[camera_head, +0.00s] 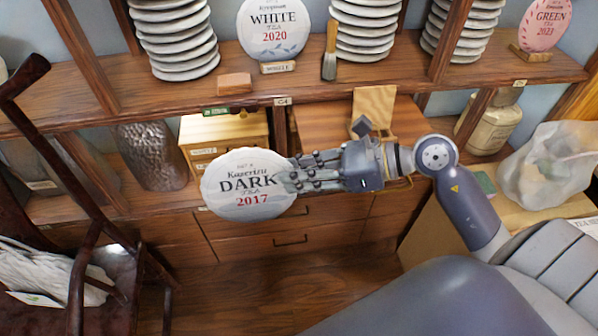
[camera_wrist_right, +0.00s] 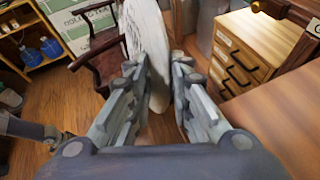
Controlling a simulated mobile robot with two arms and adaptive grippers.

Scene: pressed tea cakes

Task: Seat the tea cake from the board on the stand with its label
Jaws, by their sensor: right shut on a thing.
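The tea cake (camera_head: 238,190) is a white disc printed "DARK 2017". My right gripper (camera_head: 300,172) is shut on its right edge and holds it upright in the air, in front of the drawers. In the right wrist view the cake (camera_wrist_right: 148,45) stands edge-on between the fingers (camera_wrist_right: 160,85). On the upper shelf a low, empty reddish wooden block (camera_head: 234,83) sits left of a wood-handled tool; I cannot tell if it is a stand. A light wooden upright piece (camera_head: 374,105) stands behind my right gripper, its lower part hidden.
A "WHITE 2020" cake (camera_head: 274,30) and a pink "GREEN 2023" cake (camera_head: 544,25) stand on the shelf (camera_head: 420,80). Stacks of cakes (camera_head: 175,38) and a wood-handled tool (camera_head: 330,50) are near. A dark vase (camera_head: 152,155) and small drawer box (camera_head: 225,135) stand below. A chair (camera_head: 75,230) is left.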

